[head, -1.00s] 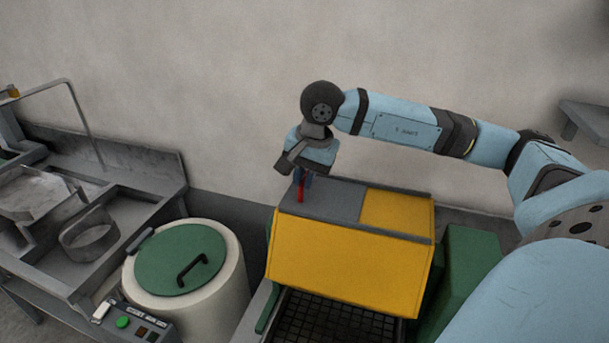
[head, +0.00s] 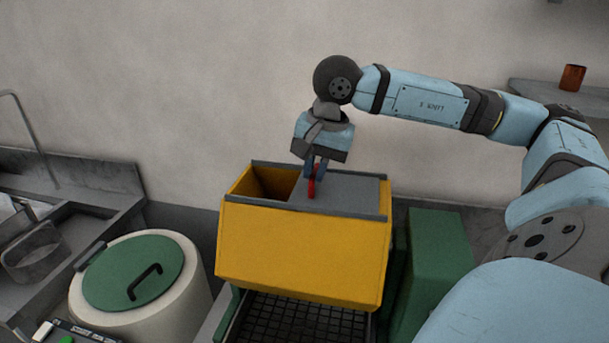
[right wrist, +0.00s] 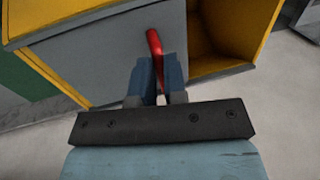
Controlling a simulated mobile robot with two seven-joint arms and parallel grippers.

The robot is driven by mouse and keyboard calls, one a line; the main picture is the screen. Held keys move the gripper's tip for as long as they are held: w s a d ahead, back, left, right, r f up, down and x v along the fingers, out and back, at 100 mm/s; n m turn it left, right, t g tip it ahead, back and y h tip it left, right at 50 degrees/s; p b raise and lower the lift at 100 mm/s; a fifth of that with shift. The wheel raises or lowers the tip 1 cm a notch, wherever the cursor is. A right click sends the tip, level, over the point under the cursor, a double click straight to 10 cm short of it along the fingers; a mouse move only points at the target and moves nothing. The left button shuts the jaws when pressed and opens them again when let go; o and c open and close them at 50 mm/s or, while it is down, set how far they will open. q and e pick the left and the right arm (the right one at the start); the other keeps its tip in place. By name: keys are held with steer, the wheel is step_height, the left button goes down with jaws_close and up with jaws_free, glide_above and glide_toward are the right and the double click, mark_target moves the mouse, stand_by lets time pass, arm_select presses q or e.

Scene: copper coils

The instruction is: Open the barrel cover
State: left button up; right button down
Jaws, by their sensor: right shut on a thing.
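A yellow box-shaped barrel (head: 300,250) stands in the middle of the head view. Its flat grey cover (head: 350,191) lies over the right part of the top, and a dark opening (head: 268,182) shows at the left. My right gripper (head: 315,181) points down and is shut on the red handle (head: 311,189) of the cover. In the right wrist view the blue fingers (right wrist: 159,70) are around the red handle (right wrist: 153,42), with the grey cover (right wrist: 100,62) under them and the open yellow interior (right wrist: 212,40) beside it. My left gripper is not in view.
A cream drum (head: 190,290) with a green lid and black handle (head: 145,282) stands at left, by a grey sink bench (head: 90,185). A green block (head: 440,255) stands right of the barrel. A copper cup (head: 572,77) sits on a shelf at right.

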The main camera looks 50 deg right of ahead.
mark_target(326, 195)
steer(key=shift+w+a, duration=0.15)
steer(key=shift+w, duration=0.2)
steer(key=c, duration=1.2)
jaws_free()
steer(key=shift+s, duration=0.1)
steer(key=shift+o, duration=0.2)
step_height(326, 195, up, 14)
steer(key=s+d, duration=0.1)
steer(key=s, duration=0.1)
steer(key=shift+s+d+f+p, duration=0.15)
steer(key=shift+s+f+p, duration=0.05)
steer(key=shift+p, duration=0.25)
steer(key=shift+f, duration=0.1)
